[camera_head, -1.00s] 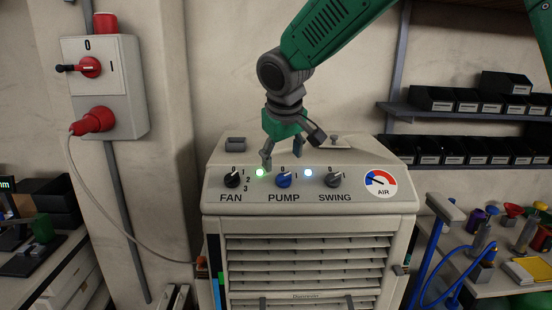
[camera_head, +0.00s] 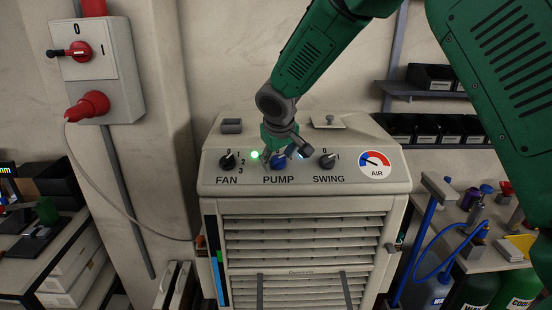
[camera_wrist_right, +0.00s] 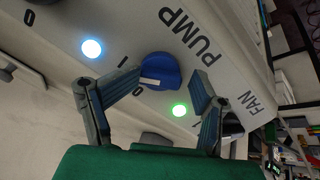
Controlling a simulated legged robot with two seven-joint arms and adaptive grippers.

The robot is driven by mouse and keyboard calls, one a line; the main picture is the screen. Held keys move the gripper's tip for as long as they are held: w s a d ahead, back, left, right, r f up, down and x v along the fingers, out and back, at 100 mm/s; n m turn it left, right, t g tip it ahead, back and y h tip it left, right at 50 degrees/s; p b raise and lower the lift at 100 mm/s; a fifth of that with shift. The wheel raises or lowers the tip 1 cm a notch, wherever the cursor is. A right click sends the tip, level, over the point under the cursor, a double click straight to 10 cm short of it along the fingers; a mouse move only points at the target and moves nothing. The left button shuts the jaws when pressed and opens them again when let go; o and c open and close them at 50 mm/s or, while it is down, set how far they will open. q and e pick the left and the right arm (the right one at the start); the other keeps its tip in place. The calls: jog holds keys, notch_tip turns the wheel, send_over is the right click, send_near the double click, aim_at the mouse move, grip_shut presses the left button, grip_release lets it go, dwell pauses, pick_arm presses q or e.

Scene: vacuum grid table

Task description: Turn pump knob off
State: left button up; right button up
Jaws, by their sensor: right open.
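The blue PUMP knob (camera_head: 278,163) is on the sloped top panel of the beige cooler, between the FAN and SWING knobs. In the right wrist view the knob (camera_wrist_right: 160,71) shows whole, its white mark toward the side of the 1 label. My right gripper (camera_head: 280,160) is at the panel over the PUMP knob and partly covers it in the head view. In the right wrist view my right gripper (camera_wrist_right: 168,78) is open, with one finger on each side of the knob. Finger contact cannot be told. My left gripper is not in view.
The FAN knob (camera_head: 227,162) and SWING knob (camera_head: 327,161) are close on either side. A green light (camera_wrist_right: 180,110) and a bluish-white light (camera_wrist_right: 91,48) are lit. A red wall switch (camera_head: 82,50) is at left. A cluttered bench (camera_head: 480,260) is at right.

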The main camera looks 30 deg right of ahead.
jog(key=shift+d+f, duration=0.75)
jog(key=shift+d, duration=0.2)
jog(key=shift+a+r, duration=0.1)
jog(key=shift+a, duration=0.2)
jog(key=shift+c, duration=0.2)
jog(key=shift+w+a, duration=0.15)
jog(key=shift+a, duration=0.3)
jog(key=c, duration=0.7)
jog(key=shift+w+a+r, duration=0.15)
jog(key=shift+a+r, duration=0.05)
jog(key=shift+a, duration=0.3)
jog(key=c, duration=0.4)
jog(key=shift+d, duration=0.5)
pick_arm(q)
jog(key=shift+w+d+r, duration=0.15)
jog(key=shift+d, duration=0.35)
pick_arm(e)
jog(key=shift+a, duration=0.1)
